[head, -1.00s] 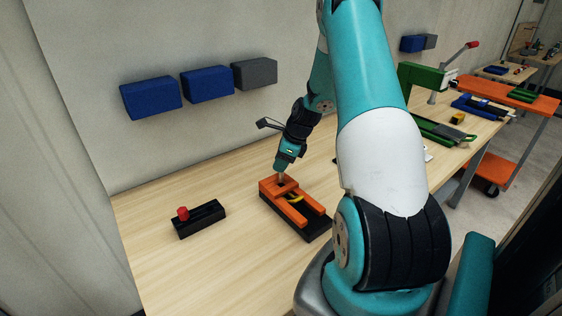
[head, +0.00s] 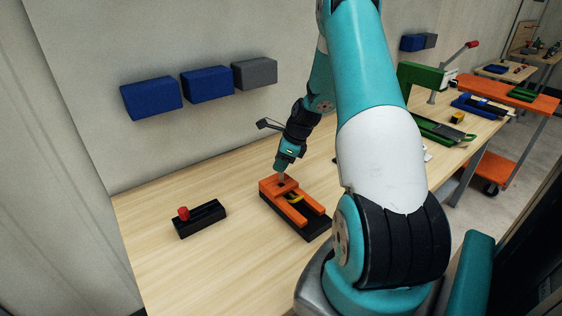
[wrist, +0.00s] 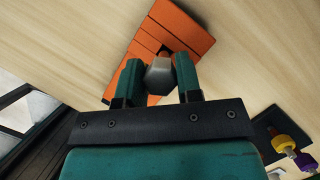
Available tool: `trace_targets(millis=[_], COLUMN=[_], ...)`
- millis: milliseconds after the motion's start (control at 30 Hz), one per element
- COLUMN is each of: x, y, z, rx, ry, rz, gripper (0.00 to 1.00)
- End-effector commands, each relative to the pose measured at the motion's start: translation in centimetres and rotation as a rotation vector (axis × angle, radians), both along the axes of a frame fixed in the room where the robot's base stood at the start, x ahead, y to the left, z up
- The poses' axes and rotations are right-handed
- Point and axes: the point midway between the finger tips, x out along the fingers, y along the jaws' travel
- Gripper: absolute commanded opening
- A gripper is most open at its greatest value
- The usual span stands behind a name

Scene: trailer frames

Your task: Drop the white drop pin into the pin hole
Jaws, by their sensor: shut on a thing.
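My gripper (wrist: 158,82) is shut on the white drop pin (wrist: 158,76), whose pale, faceted end shows between the two teal fingers in the wrist view. In the head view my gripper (head: 282,174) is right over the back end of the orange fixture (head: 312,212). The fixture also shows beyond the fingers in the wrist view (wrist: 183,22). A dark opening (wrist: 166,49) in the orange block shows just past the pin, partly covered by it. I cannot tell whether the pin's lower end is in the hole.
A black holder with a red knob (head: 183,213) stands left of the fixture on the wooden table (head: 160,270). Yellow and purple knobs (wrist: 283,143) show at the wrist view's right. A green press (head: 425,75) stands farther right. Blue bins (head: 151,98) hang on the wall.

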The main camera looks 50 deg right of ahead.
Motion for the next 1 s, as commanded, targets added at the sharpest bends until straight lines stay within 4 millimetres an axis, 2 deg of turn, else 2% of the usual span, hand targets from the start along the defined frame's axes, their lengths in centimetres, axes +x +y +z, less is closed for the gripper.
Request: trace_targets(millis=[1000], x=[0.0], y=[0.0], z=[-2.1], rx=[-0.001], ry=[0.0], rz=[0.0], gripper=[0.07])
